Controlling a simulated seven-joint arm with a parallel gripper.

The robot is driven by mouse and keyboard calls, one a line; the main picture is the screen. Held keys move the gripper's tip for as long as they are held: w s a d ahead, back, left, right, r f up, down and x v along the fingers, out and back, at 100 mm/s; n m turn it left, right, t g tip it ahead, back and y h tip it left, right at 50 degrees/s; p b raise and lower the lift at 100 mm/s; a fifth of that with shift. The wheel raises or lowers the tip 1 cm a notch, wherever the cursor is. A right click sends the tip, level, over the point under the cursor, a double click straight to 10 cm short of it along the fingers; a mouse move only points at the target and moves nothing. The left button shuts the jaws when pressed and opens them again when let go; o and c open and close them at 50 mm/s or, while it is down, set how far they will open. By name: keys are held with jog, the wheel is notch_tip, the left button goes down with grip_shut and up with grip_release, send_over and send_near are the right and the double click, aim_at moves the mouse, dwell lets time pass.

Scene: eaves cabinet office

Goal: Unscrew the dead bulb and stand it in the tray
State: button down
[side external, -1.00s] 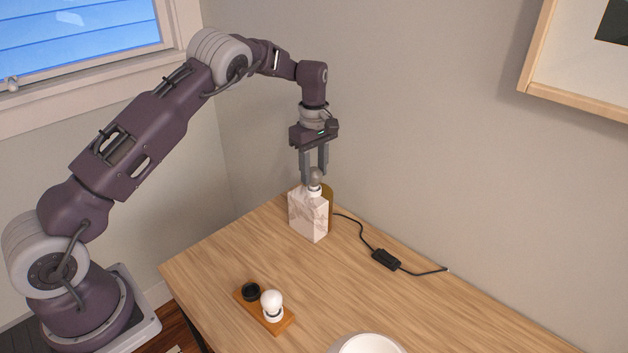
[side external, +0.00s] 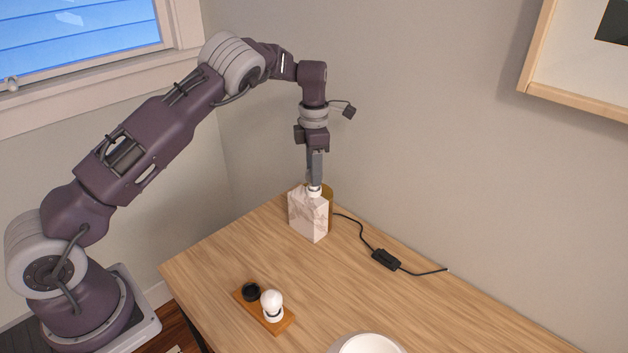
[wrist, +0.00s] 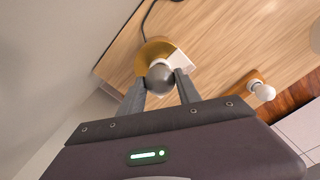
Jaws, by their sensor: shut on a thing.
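The dead bulb (wrist: 160,77) is a dark grey globe, seen from above in the wrist view. In the side view my fingers hide most of it. My gripper (side external: 315,178) points straight down over the marble lamp base (side external: 308,216) and is shut on the bulb, with one finger on each side of it. The bulb sits at the white socket collar (side external: 314,191) on top of the lamp; whether its thread is still engaged I cannot tell. The wooden tray (side external: 283,323) holds an upright white bulb (side external: 271,303) and an empty-looking black cup (side external: 251,291).
A brass-coloured disc (wrist: 153,49) stands against the lamp block. A black cord with an inline switch (side external: 386,259) runs right from the lamp. A white bowl (side external: 368,344) is at the front edge of view. The table between lamp and tray is clear.

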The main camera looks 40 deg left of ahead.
jog(key=n, duration=0.3)
jog(key=shift+n, duration=0.3)
jog(key=shift+n, duration=0.7)
jog(key=n, duration=0.6)
jog(key=shift+n, duration=0.4)
jog(key=c, duration=0.8)
grip_release()
jog(key=shift+o, duration=0.2)
